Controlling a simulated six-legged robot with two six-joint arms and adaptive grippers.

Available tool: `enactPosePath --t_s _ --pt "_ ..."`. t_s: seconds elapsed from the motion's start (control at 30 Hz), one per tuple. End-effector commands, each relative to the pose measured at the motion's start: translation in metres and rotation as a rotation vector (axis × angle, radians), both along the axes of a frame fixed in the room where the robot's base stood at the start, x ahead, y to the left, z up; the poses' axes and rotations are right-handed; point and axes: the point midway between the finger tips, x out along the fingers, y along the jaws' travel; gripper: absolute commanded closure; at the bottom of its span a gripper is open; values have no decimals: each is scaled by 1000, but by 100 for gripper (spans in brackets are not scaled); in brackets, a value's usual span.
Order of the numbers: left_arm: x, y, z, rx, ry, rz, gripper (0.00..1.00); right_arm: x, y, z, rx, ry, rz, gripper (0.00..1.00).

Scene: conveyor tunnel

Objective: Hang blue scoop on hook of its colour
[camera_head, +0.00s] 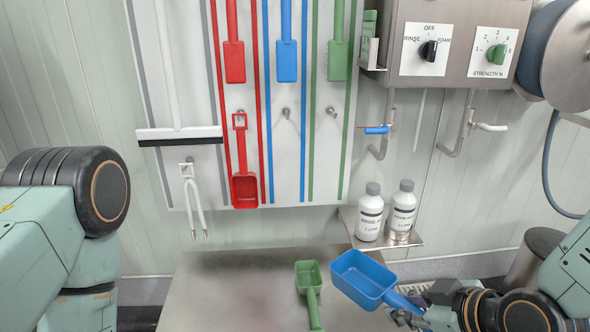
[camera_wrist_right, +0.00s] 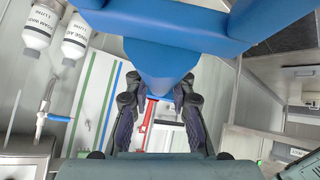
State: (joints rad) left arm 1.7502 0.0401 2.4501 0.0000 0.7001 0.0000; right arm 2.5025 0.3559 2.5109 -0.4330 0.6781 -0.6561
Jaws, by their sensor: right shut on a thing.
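The blue scoop (camera_head: 362,279) is in the air over the right part of the steel table, bowl to the left and handle toward my right gripper (camera_head: 420,305). My right gripper is shut on its handle. In the right wrist view the blue scoop (camera_wrist_right: 158,60) fills the top, and its handle runs between the fingers of my right gripper (camera_wrist_right: 160,105). The empty metal hook between the blue lines (camera_head: 286,113) is on the wall board, up and left of the scoop. My left gripper is out of view; only my left arm shows.
A red scoop (camera_head: 244,188) hangs on the hook between the red lines. The hook between the green lines (camera_head: 331,111) is empty. A green scoop (camera_head: 308,278) lies on the table (camera_head: 230,290). Two bottles (camera_head: 370,215) stand on a shelf right of the board.

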Motion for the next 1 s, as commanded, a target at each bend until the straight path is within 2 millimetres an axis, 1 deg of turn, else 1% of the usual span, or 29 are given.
enactPosePath --t_s 0.03,0.1,0.4,0.53,0.67,1.0 --pt "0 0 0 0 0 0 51 2 0 5 -1 -4 -2 100" --pt "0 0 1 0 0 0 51 3 0 8 0 0 -6 100" --pt "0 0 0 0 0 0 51 3 0 8 2 5 -10 100" --pt "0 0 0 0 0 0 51 3 3 10 2 2 9 100" --pt "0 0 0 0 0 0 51 4 13 16 1 -1 65 100" --pt "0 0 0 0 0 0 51 4 45 35 -3 -1 253 100"
